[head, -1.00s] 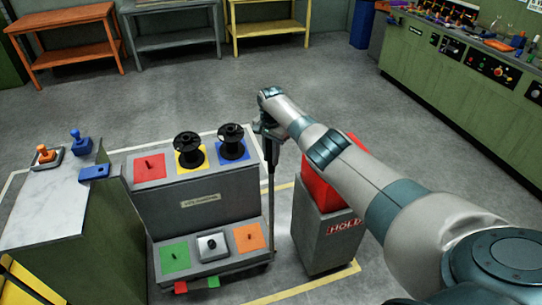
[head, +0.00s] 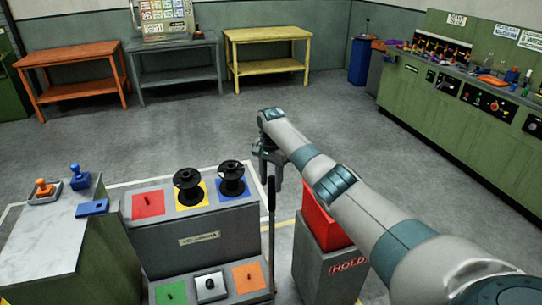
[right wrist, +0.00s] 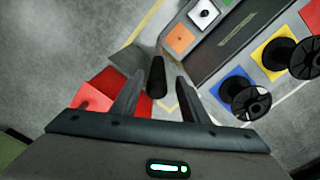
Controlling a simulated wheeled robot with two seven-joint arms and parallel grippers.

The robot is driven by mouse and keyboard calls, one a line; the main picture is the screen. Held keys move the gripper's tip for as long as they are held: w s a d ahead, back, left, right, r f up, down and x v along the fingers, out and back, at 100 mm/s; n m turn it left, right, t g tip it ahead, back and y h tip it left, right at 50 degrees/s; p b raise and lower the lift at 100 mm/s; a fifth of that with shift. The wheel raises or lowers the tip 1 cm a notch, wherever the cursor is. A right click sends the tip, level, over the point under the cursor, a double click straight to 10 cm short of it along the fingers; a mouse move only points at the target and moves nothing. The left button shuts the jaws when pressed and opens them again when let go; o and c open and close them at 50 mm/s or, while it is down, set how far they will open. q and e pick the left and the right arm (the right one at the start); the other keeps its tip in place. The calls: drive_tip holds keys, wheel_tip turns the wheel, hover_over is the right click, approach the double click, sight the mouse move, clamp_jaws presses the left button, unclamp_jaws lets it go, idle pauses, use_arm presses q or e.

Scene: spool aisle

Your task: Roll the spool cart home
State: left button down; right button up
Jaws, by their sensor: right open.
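The spool cart (head: 200,240) is a grey stepped trolley with coloured pads. One black spool (head: 187,187) stands on its yellow pad and another (head: 232,180) on its blue pad. The cart's dark upright handle (head: 271,235) rises at its right side. My right gripper (head: 271,180) is open at the handle's top end. In the right wrist view, the black handle grip (right wrist: 156,77) shows between the two spread fingers, with gaps on both sides. I cannot tell how deep it sits between them. My left gripper is not in view.
A grey stand marked HOLD with a red top (head: 320,222) is close right of the cart. A marble-topped green cabinet (head: 70,230) with joysticks stands left. Floor lines run around the cart. Benches (head: 268,38) line the back, a green console (head: 450,85) the right. Floor behind the cart is clear.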

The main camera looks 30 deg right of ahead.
wheel_tip(320, 180, up, 12)
drive_tip(key=b, duration=0.2)
drive_tip(key=shift+f+b, duration=0.1)
drive_tip(key=shift+b, duration=0.3)
